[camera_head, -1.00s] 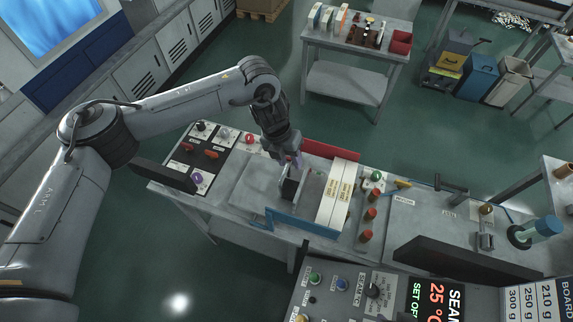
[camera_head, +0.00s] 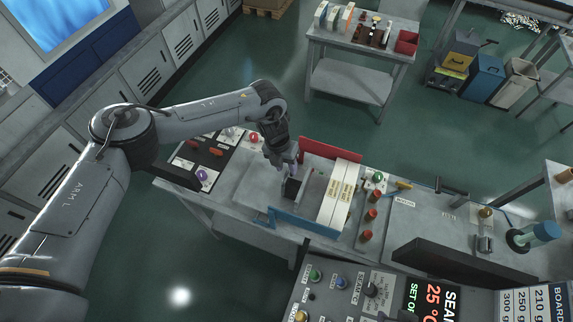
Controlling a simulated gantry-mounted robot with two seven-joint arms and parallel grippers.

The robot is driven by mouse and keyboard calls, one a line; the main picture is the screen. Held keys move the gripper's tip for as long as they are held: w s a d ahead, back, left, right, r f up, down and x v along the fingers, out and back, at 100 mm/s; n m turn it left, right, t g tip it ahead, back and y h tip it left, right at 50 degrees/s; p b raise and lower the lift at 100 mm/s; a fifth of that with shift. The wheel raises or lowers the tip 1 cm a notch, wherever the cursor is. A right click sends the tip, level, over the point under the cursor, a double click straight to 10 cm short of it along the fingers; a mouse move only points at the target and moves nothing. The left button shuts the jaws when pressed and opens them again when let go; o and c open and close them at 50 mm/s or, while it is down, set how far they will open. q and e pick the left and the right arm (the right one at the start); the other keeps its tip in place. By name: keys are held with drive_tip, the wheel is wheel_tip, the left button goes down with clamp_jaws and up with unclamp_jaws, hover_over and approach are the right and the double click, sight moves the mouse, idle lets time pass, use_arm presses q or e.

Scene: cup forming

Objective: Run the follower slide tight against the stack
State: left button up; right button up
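The stack (camera_head: 339,192), pale upright sheets with printed edges, stands across the bench between a blue side rail (camera_head: 302,226) and a red one (camera_head: 330,150). The follower slide appears to be the dark block (camera_head: 291,188) with a light metal part at its right, left of the stack. A gap of bare bed shows between it and the stack. My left gripper (camera_head: 293,166) points down just above and behind the dark block. Its fingertips are small, and I cannot tell if they touch the block or are shut. My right gripper is not in view.
Left of the bed is a panel of knobs (camera_head: 203,176). Several red-brown knobs (camera_head: 369,215) and a green button (camera_head: 378,177) stand right of the stack. A control console (camera_head: 345,285) fills the lower front. The bed (camera_head: 250,190) left of the block is bare.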

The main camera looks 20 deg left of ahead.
use_arm(q)
drive_tip(key=shift+d+f, duration=0.1)
drive_tip(key=shift+f, duration=0.35)
clamp_jaws()
